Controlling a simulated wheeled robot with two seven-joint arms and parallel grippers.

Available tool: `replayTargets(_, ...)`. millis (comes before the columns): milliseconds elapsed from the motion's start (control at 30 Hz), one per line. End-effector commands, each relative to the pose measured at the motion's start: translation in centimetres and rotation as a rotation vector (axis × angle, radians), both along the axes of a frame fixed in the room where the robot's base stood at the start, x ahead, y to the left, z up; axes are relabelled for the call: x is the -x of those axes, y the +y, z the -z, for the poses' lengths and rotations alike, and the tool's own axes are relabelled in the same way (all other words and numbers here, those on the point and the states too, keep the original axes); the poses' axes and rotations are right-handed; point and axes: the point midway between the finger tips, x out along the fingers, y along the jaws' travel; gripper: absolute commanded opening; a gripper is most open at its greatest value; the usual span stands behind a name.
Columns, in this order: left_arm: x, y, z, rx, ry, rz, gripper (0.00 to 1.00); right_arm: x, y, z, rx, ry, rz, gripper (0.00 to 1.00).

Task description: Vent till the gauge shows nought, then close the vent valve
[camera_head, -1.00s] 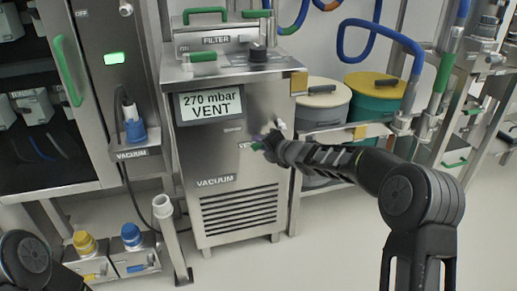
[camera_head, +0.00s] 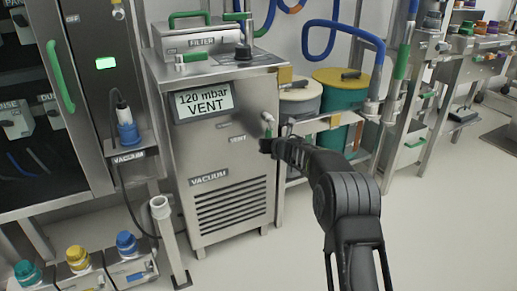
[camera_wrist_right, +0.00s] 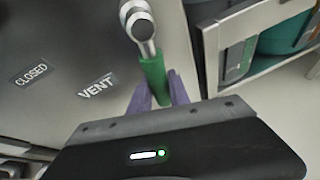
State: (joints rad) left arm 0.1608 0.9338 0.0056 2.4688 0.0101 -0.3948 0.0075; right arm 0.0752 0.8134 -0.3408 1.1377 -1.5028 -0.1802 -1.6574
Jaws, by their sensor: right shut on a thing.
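The vacuum unit (camera_head: 228,160) is a steel cabinet whose gauge display (camera_head: 204,102) reads 120 mbar VENT. The vent valve is at the right side of its front, with a metal pivot (camera_wrist_right: 143,28) and a green handle (camera_wrist_right: 154,80). The handle also shows in the head view (camera_head: 268,131), hanging roughly downward. My right gripper (camera_wrist_right: 160,92) is shut on the green handle, its purple fingers on either side. In the head view my right gripper (camera_head: 268,145) partly hides the handle's lower end. My left gripper is out of view.
CLOSED (camera_wrist_right: 31,76) and VENT (camera_wrist_right: 97,86) labels are left of the handle in the wrist view. Drums (camera_head: 335,100) stand on a rack at right. A white-topped post (camera_head: 160,205) and colour-capped boxes (camera_head: 78,258) are at lower left. Floor at right is clear.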

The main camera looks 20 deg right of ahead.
Motion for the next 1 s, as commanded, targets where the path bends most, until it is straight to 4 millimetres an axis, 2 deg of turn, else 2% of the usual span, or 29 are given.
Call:
replayTargets(33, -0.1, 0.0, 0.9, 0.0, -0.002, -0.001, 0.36, -0.3, -0.3, 0.6, 0.036, 0.0, -0.001, 0.0)
replayTargets(233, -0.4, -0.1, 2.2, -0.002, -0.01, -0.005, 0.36, -0.8, -1.1, 0.5, 0.129, -0.007, 0.0, 0.0)
replayTargets(800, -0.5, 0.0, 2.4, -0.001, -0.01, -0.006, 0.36, -0.9, -1.5, 0.1, 0.171, -0.009, 0.001, 0.0)
replayTargets(833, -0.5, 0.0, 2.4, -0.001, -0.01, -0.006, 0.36, -0.9, -1.5, 0.1, 0.171, -0.01, 0.001, 0.24)
replayTargets(1000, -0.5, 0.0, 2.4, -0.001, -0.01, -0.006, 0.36, -1.0, -1.4, 0.1, 0.169, -0.011, 0.001, 0.38)
